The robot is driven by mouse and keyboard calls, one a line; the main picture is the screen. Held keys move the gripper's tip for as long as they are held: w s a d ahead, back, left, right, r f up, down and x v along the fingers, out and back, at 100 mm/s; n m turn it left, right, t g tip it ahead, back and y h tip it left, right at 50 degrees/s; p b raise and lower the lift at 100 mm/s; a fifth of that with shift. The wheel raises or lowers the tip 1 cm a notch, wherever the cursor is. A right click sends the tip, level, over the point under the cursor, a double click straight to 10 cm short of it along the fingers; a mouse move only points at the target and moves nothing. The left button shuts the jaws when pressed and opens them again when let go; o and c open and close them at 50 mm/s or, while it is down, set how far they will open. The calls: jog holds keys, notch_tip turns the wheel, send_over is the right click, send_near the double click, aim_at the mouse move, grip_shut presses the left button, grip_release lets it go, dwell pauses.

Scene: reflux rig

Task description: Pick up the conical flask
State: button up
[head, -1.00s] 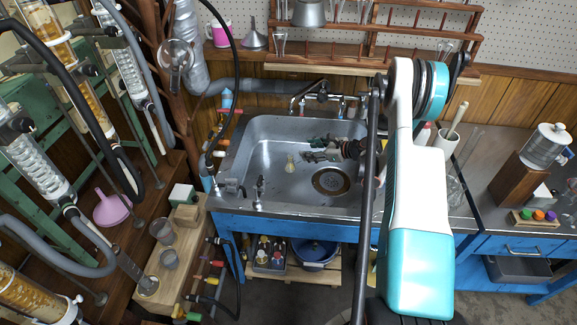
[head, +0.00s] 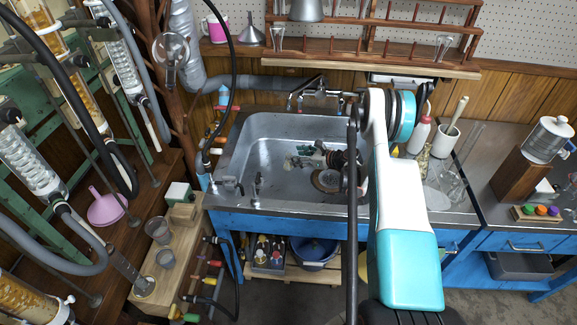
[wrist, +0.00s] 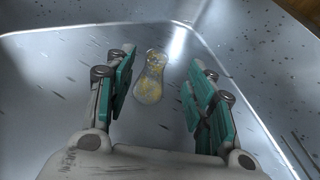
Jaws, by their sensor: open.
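The conical flask (wrist: 150,80) is small, clear glass with yellowish contents. In the wrist view it shows between my two fingers, with a gap on each side, nearer the left finger. It is in the steel sink (head: 262,147). My gripper (wrist: 161,63) is open, with its teal-padded fingers spread around the flask and not visibly touching it. In the head view my gripper (head: 294,162) reaches into the sink from the right, and the flask is hidden behind it.
Faucet pipes (head: 320,92) stand at the back rim. Glassware (head: 447,180) stands on the right counter. Glass columns and hoses (head: 85,120) crowd the left.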

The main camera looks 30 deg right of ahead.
jog(key=b+x, duration=0.1)
jog(key=x, duration=0.1)
jog(key=b+x, duration=0.1)
jog(key=x, duration=0.2)
jog(key=shift+s+a+f+b, duration=0.15)
jog(key=shift+a+f+b, duration=0.05)
jog(key=shift+a+b, duration=0.1)
grip_shut()
